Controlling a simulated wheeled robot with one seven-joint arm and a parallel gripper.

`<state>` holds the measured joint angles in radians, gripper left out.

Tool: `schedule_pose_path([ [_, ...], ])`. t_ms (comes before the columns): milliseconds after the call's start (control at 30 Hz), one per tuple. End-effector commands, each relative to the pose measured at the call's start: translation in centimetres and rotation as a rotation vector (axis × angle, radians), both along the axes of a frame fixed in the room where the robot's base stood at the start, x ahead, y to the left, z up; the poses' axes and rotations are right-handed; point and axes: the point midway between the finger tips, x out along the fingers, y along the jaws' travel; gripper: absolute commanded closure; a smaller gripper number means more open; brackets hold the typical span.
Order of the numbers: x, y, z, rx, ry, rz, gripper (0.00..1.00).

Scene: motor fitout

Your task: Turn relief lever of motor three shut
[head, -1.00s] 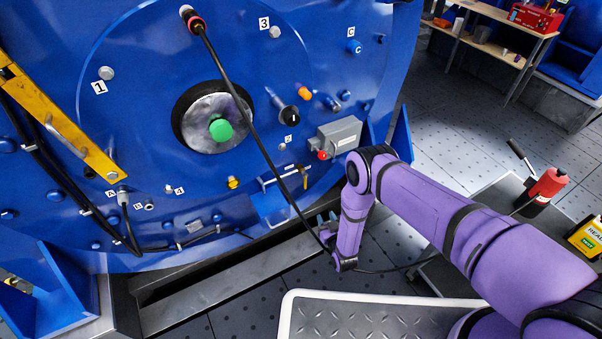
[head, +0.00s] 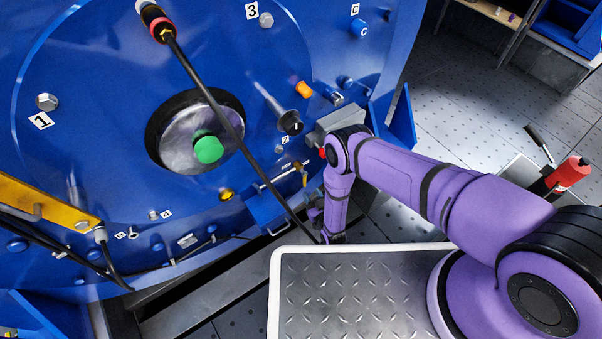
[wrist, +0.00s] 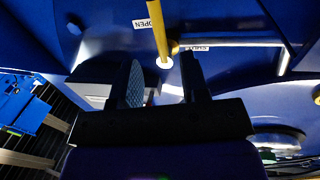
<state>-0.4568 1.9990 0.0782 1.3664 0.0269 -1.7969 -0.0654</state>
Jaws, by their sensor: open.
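The relief lever (wrist: 157,28) is a thin yellow rod in the wrist view. It comes down from the top edge beside the "OPEN" label (wrist: 147,23) and ends in a pale tip. My gripper (wrist: 163,78) is open, its two dark fingers apart and empty, with the lever's tip just ahead of the gap between them. I cannot tell whether they touch. A second label (wrist: 196,48) near the right finger is too blurred to read surely. In the head view the yellow lever (head: 304,176) hangs at the end of a silver pipe, and my gripper (head: 316,216) is below it, mostly hidden.
The silver pipe (wrist: 235,43) runs right from the lever. A grey box (head: 341,124) sits on the blue motor face above my wrist. A black cable (head: 235,135) hangs across the face. A tread plate (head: 345,295) lies below my arm.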

Motion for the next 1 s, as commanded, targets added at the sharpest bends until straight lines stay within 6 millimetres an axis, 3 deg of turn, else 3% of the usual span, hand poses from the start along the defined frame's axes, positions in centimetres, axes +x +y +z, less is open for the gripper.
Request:
schedule_pose_path([
  [300,5.2,2.2,0.1,0.002,-0.004,0.000,0.59],
  [500,7.6,3.2,0.1,0.001,-0.003,0.000,0.59],
  [967,8.8,3.7,0.1,0.000,-0.001,0.000,0.59],
  [1000,8.8,3.7,0.1,0.000,-0.001,0.000,0.63],
])
